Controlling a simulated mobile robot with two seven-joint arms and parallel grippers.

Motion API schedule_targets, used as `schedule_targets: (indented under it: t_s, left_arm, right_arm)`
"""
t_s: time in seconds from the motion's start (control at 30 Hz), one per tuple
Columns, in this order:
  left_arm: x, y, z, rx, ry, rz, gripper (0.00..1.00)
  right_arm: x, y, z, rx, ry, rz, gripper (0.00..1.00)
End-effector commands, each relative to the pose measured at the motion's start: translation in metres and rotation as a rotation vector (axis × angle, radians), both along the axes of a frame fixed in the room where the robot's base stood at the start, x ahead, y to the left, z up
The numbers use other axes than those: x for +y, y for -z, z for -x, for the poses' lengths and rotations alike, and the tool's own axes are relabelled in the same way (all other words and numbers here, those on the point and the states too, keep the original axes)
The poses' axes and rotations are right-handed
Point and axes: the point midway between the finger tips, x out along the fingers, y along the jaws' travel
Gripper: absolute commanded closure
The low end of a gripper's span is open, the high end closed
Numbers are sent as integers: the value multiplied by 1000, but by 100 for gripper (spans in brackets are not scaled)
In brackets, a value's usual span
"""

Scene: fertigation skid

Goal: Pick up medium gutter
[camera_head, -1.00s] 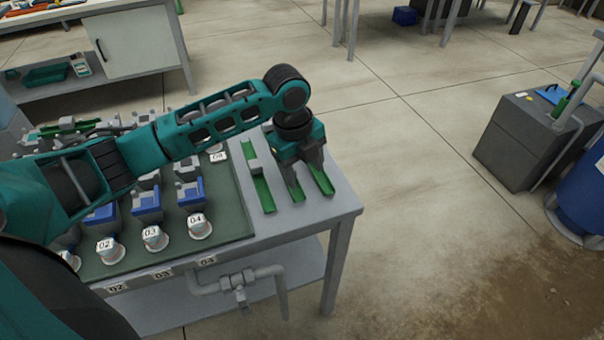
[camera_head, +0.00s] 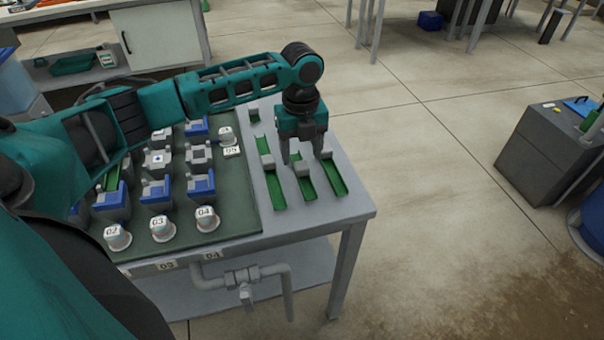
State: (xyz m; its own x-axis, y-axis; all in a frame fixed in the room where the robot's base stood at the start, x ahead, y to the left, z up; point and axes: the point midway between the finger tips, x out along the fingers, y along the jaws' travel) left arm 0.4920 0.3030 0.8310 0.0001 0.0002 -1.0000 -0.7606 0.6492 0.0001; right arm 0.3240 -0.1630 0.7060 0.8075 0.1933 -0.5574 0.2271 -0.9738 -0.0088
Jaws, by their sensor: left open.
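Several green gutters lie on the grey table right of the green mat: a left one (camera_head: 275,189), a middle one (camera_head: 306,187) and a right one (camera_head: 337,181). Grey blocks sit on the left and middle ones. I cannot tell which is the medium gutter. My left gripper (camera_head: 303,158) points down, open and empty, with its fingers over the far ends of the middle and right gutters. It hides part of them. I cannot tell whether a finger touches anything. My right gripper is out of view.
The green mat (camera_head: 233,205) carries several blue-and-grey fixtures and numbered white caps (camera_head: 207,219), left of the gutters. The grey table (camera_head: 350,206) ends just right of the gutters. A dark grey cabinet (camera_head: 545,150) stands on the floor at right.

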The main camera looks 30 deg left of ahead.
Motion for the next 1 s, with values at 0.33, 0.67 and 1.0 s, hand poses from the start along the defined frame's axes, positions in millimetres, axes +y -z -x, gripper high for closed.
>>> schedule_targets:
  t_s: [0.33, 0.67, 1.0]
  left_arm:
    - [-2, 46, 1, 2, 0, -1, 38]
    - [-2, 50, 1, -1, 1, -1, 44]
    - [-2, 50, 1, -1, 1, -1, 77]
  right_arm:
    - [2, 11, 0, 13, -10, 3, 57]
    - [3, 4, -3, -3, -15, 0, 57]
    - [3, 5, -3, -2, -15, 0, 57]
